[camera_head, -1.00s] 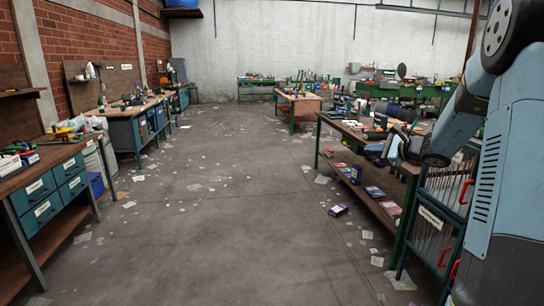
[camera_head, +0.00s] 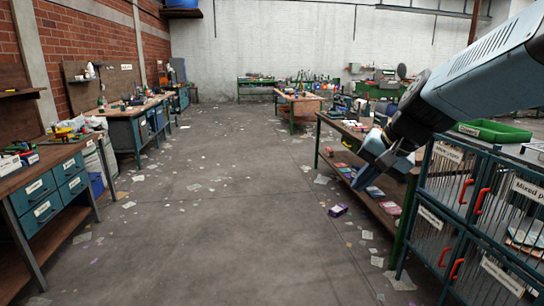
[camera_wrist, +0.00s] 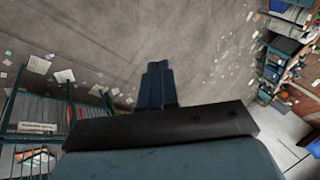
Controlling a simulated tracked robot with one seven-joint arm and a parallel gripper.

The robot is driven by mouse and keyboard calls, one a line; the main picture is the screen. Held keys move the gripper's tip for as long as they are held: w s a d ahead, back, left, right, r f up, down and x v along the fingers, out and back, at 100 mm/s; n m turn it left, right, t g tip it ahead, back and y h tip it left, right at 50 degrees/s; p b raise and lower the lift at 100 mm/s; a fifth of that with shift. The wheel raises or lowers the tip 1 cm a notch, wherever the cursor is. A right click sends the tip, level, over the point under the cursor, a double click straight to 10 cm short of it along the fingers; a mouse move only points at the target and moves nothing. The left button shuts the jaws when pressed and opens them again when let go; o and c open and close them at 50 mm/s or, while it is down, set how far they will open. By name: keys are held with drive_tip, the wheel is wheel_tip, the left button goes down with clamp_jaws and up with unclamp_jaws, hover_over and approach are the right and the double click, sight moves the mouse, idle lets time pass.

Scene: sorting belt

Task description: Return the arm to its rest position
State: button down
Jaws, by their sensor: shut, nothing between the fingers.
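My gripper (camera_head: 374,168) is at the right of the head view, at the end of my blue-grey arm, which reaches in from the upper right. It hangs pointing down and left, in front of the workbench on the right. In the wrist view my gripper's fingers (camera_wrist: 156,84) are together with nothing between them, over the grey floor. The arm covers part of the bench top behind it.
A shelved workbench (camera_head: 340,128) stands close behind my gripper. A barred cabinet (camera_head: 455,205) with red handles and a green tray (camera_head: 492,131) on top is at the right. The middle floor is clear except for scattered papers.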

drive_tip(key=s+d+n+t+h, duration=0.1)
drive_tip(key=s+d+n+h, duration=0.3)
drive_tip(key=s, duration=0.7)
drive_tip(key=shift+d+f+n, duration=0.15)
drive_tip(key=shift+f+n, duration=0.1)
drive_tip(key=shift+n, duration=0.15)
